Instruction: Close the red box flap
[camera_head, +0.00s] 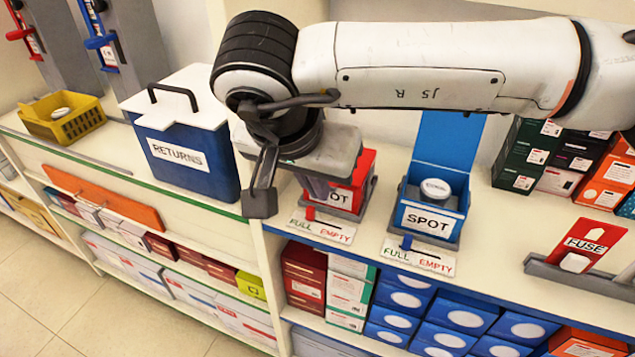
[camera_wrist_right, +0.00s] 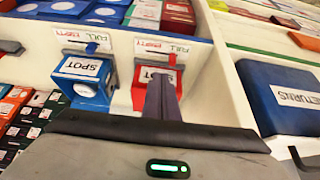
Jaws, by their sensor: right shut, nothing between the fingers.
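The red box (camera_head: 364,168) with a SPOT label stands on the counter in the head view. My right gripper (camera_head: 320,190) points down over it, shut and empty, and covers much of its top and left. The red box also shows in the right wrist view (camera_wrist_right: 144,78), with the shut fingers (camera_wrist_right: 162,98) in front of its upper part. I cannot tell the flap's angle or whether the fingers touch it. My left gripper is not in view.
Right of it, a blue SPOT box (camera_head: 428,222) has its lid (camera_head: 447,138) upright and a white round item (camera_head: 436,188) inside. A blue RETURNS box (camera_head: 190,158) stands to the left. A red FUSE piece (camera_head: 588,243) is at the right. FULL/EMPTY labels (camera_head: 322,231) lie in front.

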